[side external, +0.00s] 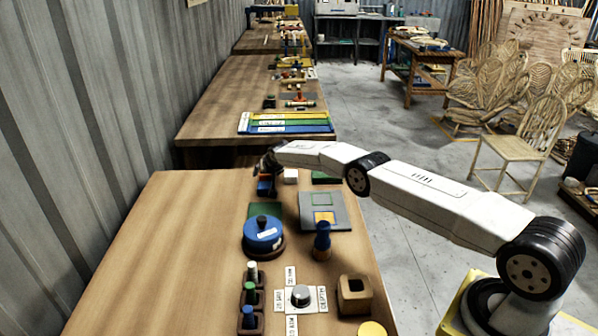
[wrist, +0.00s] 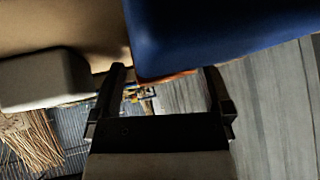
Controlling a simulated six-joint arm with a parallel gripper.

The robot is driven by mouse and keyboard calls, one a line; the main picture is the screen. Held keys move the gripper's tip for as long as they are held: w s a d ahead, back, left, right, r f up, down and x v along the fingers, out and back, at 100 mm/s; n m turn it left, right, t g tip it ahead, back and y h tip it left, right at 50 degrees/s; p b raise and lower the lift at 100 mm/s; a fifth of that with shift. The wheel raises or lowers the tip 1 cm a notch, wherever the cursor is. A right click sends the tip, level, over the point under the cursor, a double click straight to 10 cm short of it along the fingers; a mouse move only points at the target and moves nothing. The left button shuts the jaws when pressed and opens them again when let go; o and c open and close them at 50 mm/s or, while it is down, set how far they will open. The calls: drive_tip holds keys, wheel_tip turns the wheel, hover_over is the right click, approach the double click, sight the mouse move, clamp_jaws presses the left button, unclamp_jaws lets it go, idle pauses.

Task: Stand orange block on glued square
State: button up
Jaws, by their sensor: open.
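My gripper (side external: 268,164) is open at the far end of the near table, right by a small stack or cluster of blue and orange-red pieces. In the wrist view the fingers of my gripper (wrist: 164,76) are apart. A large blue block (wrist: 225,35) fills the top of that view, and an orange edge (wrist: 168,77) shows just below it between the fingertips. How far the orange piece extends is hidden. An orange square (side external: 324,217) lies on a grey board (side external: 309,204) nearer the camera; it looks flat. I cannot tell whether it is glued.
A white block (side external: 291,176) stands beside my gripper and shows in the wrist view (wrist: 45,80). The table's left side is clear.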

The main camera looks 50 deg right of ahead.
drive_tip(key=shift+c, duration=0.2)
drive_tip(key=shift+f, duration=0.1)
drive_tip(key=c, duration=1.3)
drive_tip(key=shift+r, duration=1.75)
drive_tip(key=shift+d+v, duration=0.2)
drive_tip(key=shift+v, duration=2.25)
clamp_jaws()
drive_tip(key=s+a+r, duration=0.2)
drive_tip(key=s+r, duration=0.4)
drive_tip(key=s, duration=0.4)
drive_tip(key=shift+s, duration=0.25)
